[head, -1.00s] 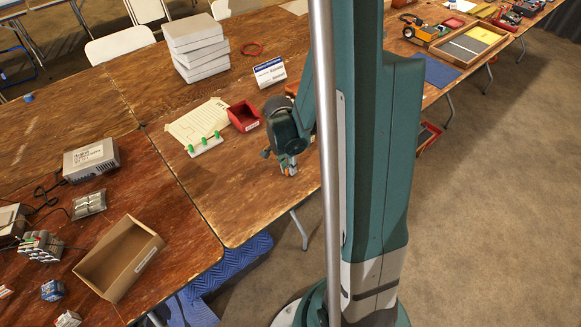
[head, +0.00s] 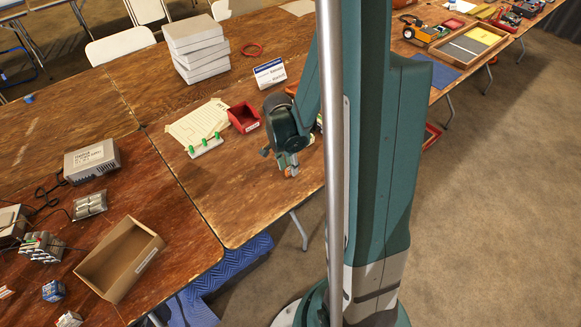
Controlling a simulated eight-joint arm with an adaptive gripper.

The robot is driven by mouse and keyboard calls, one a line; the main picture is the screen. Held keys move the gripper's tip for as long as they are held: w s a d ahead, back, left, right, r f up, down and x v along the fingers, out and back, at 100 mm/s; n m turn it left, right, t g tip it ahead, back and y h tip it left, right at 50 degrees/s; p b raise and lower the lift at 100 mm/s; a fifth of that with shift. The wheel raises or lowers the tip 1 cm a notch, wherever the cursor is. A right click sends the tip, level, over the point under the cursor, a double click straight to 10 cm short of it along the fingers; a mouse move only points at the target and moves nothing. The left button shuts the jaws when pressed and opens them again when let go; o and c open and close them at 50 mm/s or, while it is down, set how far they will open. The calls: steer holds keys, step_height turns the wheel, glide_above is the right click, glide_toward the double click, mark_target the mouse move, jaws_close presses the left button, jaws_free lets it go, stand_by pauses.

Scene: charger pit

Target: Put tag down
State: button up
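My gripper (head: 290,171) points down close to the wooden tabletop, near the table's front edge. A small orange patch shows at its fingertips; I cannot tell whether this is the tag or part of the gripper. The fingers are too small to tell whether they are open or shut. No tag can be made out clearly elsewhere. The gripper is to the right of and below a red bin (head: 243,117) and a white strip with several green pegs (head: 206,147).
Papers (head: 198,121) lie behind the strip. A white and blue sign (head: 269,74) stands behind my arm, and grey boxes (head: 195,47) are stacked farther back. A cardboard box (head: 119,259) and a grey power unit (head: 91,160) are at left. Bare tabletop lies left of my gripper.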

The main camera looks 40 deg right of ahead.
mark_target(287, 170)
step_height(287, 170, up, 10)
steer(key=a+p, duration=0.1)
steer(key=p, duration=0.1)
steer(key=shift+a+r, duration=0.2)
steer(key=shift+a, duration=0.1)
stand_by(0.9)
steer(key=s+a+r+n+t+y, duration=0.1)
steer(key=s+a+r+n+t, duration=0.2)
steer(key=a+r+n, duration=0.6)
steer(key=s+a+r+n+t, duration=0.4)
steer(key=s+a+r+n, duration=0.1)
steer(key=a+r+n, duration=0.4)
steer(key=a+r, duration=0.2)
steer(key=a, duration=0.2)
steer(key=shift+a+r+y, duration=0.2)
steer(key=shift+r+y, duration=0.1)
steer(key=shift+y, duration=0.1)
